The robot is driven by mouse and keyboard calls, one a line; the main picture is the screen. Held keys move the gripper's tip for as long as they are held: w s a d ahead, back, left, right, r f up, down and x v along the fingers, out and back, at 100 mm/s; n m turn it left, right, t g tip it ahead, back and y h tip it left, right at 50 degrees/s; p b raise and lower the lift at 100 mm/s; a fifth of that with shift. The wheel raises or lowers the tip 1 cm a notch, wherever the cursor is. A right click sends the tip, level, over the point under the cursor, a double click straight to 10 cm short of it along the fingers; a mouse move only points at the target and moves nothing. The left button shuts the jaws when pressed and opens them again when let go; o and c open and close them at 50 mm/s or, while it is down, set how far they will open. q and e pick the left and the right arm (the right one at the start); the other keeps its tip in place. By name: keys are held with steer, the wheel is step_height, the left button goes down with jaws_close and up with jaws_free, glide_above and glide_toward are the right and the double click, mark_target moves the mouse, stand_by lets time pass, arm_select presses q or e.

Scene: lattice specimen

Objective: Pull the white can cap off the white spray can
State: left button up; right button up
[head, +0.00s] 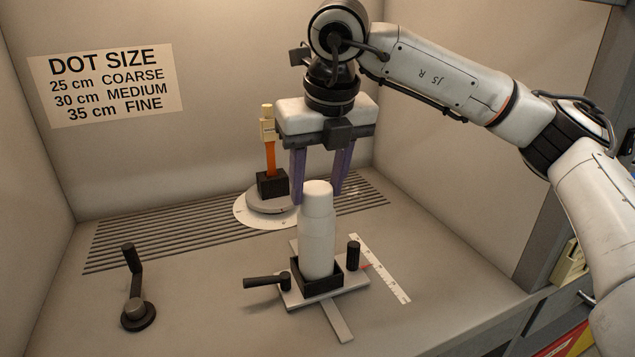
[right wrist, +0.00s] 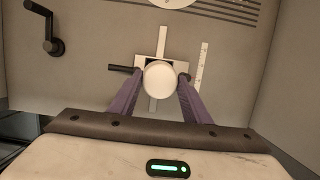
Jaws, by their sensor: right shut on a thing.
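The white spray can (head: 317,248) stands upright in a black square holder on a small grey carriage. The white can cap (head: 317,190) is on top of it, with a seam visible below the cap. My right gripper (head: 318,197) comes down from above with its purple fingers on either side of the cap, shut on it. In the right wrist view the cap (right wrist: 160,79) shows as a white disc between the two fingertips (right wrist: 161,76). The cap hides most of the can there. My left gripper is not in view.
The carriage (head: 295,298) has black handles and sits on a flat rail beside a white ruler (head: 385,275). A black crank (head: 135,290) stands at left. Booth walls enclose the back and left.

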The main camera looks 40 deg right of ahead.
mark_target(317, 188)
steer(key=shift+r+p, duration=0.35)
steer(key=shift+r, duration=0.3)
stand_by(0.8)
steer(key=shift+r+p, duration=1.55)
steer(key=shift+r, duration=0.6)
steer(key=shift+r+p, duration=0.4)
steer(key=shift+r, duration=0.45)
